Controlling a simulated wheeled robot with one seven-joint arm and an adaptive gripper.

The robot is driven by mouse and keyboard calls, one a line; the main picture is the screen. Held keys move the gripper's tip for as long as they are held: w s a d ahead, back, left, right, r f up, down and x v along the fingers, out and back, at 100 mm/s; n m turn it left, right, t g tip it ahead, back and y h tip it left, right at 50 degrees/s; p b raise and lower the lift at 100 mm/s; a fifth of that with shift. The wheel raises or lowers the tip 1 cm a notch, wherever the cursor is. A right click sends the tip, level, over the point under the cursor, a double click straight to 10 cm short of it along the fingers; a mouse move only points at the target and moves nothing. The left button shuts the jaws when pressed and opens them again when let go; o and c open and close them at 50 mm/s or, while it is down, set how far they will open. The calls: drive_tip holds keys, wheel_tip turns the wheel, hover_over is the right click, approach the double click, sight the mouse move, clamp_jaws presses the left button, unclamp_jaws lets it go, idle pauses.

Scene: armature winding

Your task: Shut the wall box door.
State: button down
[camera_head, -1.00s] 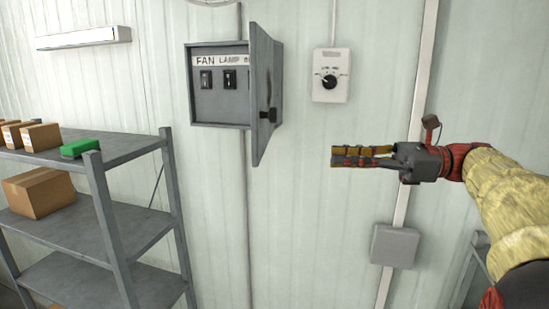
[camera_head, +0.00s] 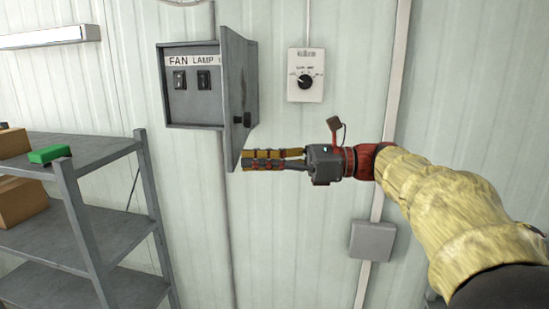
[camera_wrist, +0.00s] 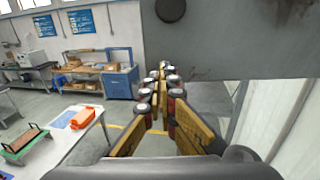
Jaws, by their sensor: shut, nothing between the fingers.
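The grey wall box (camera_head: 195,106) hangs on the pale ribbed wall, with FAN and LAMP labels over black switches. Its door (camera_head: 236,95) is hinged on the right and stands open, jutting out from the wall. A dark latch knob (camera_head: 244,119) is on the door. My gripper (camera_head: 246,160) is shut and empty, pointing left, with its tips at the lower edge of the door in the head view. In the wrist view the door (camera_wrist: 240,45) fills the upper right, close to the fingers (camera_wrist: 163,85). I cannot tell whether they touch it.
A white dial unit (camera_head: 306,76) is on the wall right of the box. A grey junction box (camera_head: 372,241) is lower right. A grey shelf rack (camera_head: 105,180) with cartons and a green item (camera_head: 50,154) stands at left.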

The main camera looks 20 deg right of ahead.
drive_tip(key=shift+w+a, duration=0.1)
drive_tip(key=shift+a, duration=0.3)
drive_tip(key=shift+w+a+t, duration=0.2)
drive_tip(key=shift+a+t, duration=0.1)
drive_tip(key=shift+a, duration=0.3)
drive_tip(key=w+a+m+t+h+b, duration=0.4)
drive_tip(key=w+a+m+t+h, duration=0.3)
drive_tip(key=w+a, duration=0.9)
drive_tip(key=w+m+t+h+p, duration=0.2)
drive_tip(key=w+m+h, duration=0.5)
drive_tip(key=w, duration=1.7)
drive_tip(key=d+h, duration=0.1)
drive_tip(key=h, duration=0.3)
drive_tip(key=shift+t, duration=0.4)
drive_tip(key=shift+f, duration=0.1)
